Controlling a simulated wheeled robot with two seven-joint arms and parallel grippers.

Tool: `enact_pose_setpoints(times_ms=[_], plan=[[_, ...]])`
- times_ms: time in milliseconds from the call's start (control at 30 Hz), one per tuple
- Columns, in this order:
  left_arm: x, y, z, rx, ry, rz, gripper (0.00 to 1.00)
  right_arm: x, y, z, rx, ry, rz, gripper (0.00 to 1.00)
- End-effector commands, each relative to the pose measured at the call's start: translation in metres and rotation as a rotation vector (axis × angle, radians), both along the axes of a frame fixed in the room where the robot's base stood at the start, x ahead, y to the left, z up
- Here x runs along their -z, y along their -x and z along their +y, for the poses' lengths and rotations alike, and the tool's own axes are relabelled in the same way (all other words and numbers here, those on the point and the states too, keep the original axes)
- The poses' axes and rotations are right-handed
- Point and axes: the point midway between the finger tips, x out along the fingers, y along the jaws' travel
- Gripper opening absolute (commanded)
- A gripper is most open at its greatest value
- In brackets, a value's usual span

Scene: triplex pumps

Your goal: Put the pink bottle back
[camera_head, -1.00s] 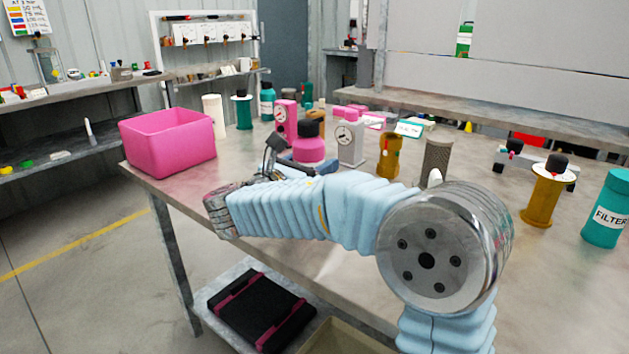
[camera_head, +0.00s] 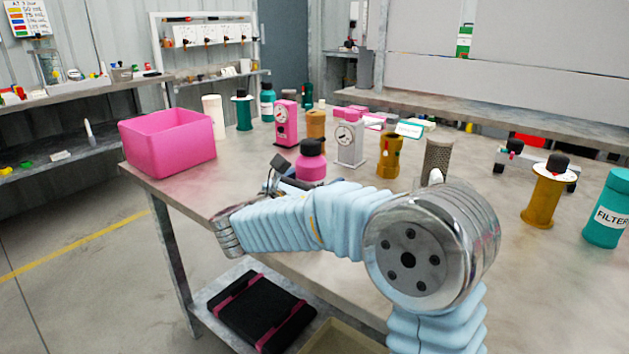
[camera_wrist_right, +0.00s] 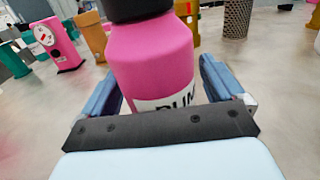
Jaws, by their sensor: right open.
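Part of a dark-lettered white label shows. My left gripper is not in view.
A pink bin (camera_head: 168,142) is at the bench's left end. The bench's front middle has bare room.

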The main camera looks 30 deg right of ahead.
Motion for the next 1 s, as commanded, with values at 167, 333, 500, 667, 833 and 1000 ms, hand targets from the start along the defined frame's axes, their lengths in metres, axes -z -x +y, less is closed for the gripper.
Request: enact_pose_setpoints(times_ms=[167, 333, 500, 667, 833, 1000], plan=[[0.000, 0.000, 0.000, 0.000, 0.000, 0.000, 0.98, -0.003, 0.001, 0.004, -0.002, 0.000, 0.000, 0.95], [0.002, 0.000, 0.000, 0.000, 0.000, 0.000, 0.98, -0.002, 0.013, 0.034, -0.005, 0.001, 0.000, 0.95], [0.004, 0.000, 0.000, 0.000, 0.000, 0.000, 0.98, -0.002, 0.029, 0.071, -0.004, 0.000, 0.000, 0.95], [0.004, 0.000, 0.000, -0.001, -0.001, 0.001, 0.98, -0.002, 0.040, 0.097, -0.003, 0.001, 0.000, 0.95], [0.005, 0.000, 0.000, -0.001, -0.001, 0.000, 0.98, -0.002, 0.046, 0.110, 0.000, 0.000, 0.000, 0.95], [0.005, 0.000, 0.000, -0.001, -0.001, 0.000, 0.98, -0.002, 0.047, 0.111, 0.000, 0.001, 0.000, 0.95]])
